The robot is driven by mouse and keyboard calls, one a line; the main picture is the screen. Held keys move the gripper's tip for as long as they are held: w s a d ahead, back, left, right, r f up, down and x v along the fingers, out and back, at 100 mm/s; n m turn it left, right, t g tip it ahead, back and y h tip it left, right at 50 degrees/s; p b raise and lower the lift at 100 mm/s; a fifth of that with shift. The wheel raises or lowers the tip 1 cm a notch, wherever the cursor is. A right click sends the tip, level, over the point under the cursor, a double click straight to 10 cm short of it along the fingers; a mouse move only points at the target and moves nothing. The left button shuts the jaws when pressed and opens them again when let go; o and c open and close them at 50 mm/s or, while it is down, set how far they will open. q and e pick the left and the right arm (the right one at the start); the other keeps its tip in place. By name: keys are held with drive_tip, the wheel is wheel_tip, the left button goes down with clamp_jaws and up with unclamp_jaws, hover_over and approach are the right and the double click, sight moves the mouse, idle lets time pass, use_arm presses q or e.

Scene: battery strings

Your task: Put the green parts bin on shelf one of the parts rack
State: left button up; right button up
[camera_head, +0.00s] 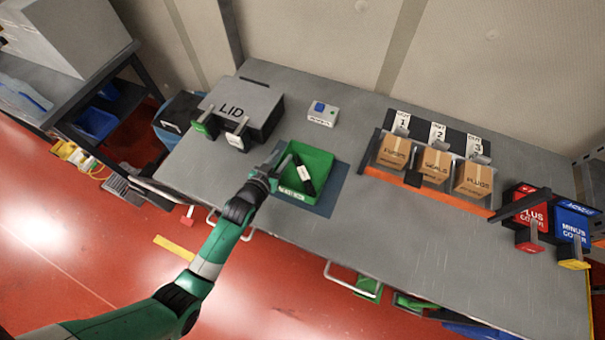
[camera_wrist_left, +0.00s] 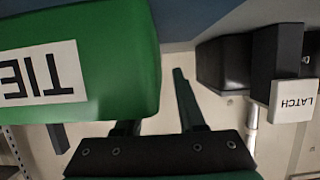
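The green parts bin (camera_head: 318,160) sits on a dark blue mat on the grey workbench, with a dark labelled item inside it. In the left wrist view the bin (camera_wrist_left: 125,60) is close and large, with an upside-down label reading TIE. My left gripper (camera_head: 271,171) is at the bin's left side. Its fingers (camera_wrist_left: 155,100) are spread; one is partly hidden by the bin, the other stands apart from its side. I cannot tell whether the hidden finger touches it. My right gripper is not in view. No rack marked as shelf one is readable.
A grey LID box (camera_head: 245,100) with latches stands left of the bin, and a small grey box (camera_head: 323,114) behind it. An orange-edged tray (camera_head: 382,176) holds FUSES, SEALS and PLUGS boxes. Red and blue covers (camera_head: 530,215) stand at right. The front middle bench is clear.

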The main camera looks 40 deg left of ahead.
use_arm(q)
clamp_jaws()
idle(1.4)
